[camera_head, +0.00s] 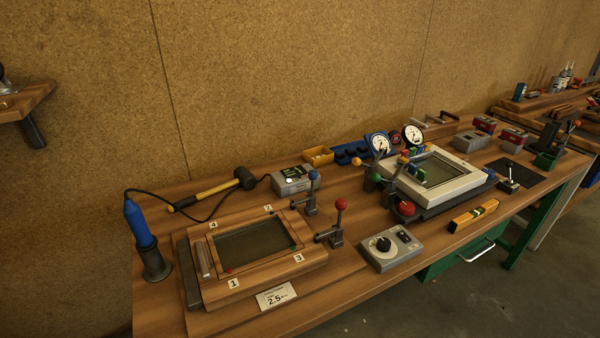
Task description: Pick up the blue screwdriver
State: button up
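A blue screwdriver (137,222) stands nearly upright, tilted slightly, at the left end of the wooden workbench (165,312). Its lower end sits in a dark cylindrical holder (155,265), so its tip is hidden. A black cable leaves its top and runs behind the wooden frame toward a grey box (292,181). My gripper is not in view.
A wooden frame fixture (262,279) lies right of the holder, with red and blue-knobbed clamps beside it. A yellow-handled mallet (205,193) lies behind. A grey control box (392,249) and white-framed fixture (455,170) stand farther right. Space left of the bench is open.

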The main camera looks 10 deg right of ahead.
aim_at(146, 242)
jog(key=i+j+u, duration=0.25)
jog(key=i, duration=0.3)
jog(key=i+u, duration=0.25)
jog(key=i, duration=0.25)
